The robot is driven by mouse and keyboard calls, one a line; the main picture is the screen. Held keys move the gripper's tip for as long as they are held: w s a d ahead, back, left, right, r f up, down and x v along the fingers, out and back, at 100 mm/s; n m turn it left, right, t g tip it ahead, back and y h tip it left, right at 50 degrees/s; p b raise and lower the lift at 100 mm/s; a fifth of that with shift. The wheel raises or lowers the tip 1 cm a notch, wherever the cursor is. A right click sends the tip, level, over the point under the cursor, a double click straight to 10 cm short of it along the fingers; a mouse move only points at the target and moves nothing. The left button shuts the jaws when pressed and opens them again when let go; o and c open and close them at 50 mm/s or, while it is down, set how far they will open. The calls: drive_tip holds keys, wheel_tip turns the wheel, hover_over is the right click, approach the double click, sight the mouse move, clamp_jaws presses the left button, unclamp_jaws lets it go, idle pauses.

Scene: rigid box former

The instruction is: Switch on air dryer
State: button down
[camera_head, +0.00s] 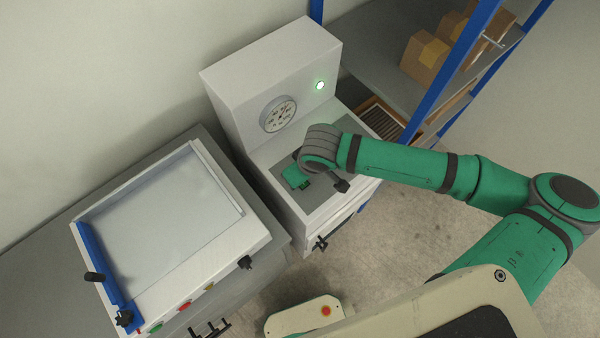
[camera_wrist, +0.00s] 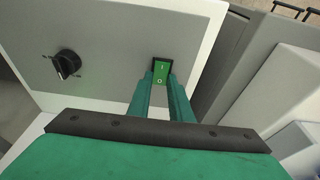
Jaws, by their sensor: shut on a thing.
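In the wrist view, a green rocker switch (camera_wrist: 162,73) marked I and O sits in a dark frame on the dryer's grey panel (camera_wrist: 110,50). My gripper (camera_wrist: 162,80) is at the switch, with its two green fingertips on either side of its lower part, shut on it. In the head view my gripper (camera_head: 297,176) is over the grey panel, and the switch is hidden there.
A black rotary knob (camera_wrist: 66,64) sits on the same panel. A white machine with a flat tray (camera_head: 160,230) and blue side bar stands at the left. A blue-framed shelf (camera_head: 465,50) with cardboard boxes (camera_head: 425,55) stands at the back right. Bare floor (camera_head: 390,240) lies below my arm.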

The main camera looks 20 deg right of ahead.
drive_tip(key=shift+s, duration=0.1)
drive_tip(key=c, duration=1.6)
unclamp_jaws()
drive_tip(key=v, duration=1)
drive_tip(key=shift+s+r, duration=0.1)
drive_tip(key=shift+r, duration=0.25)
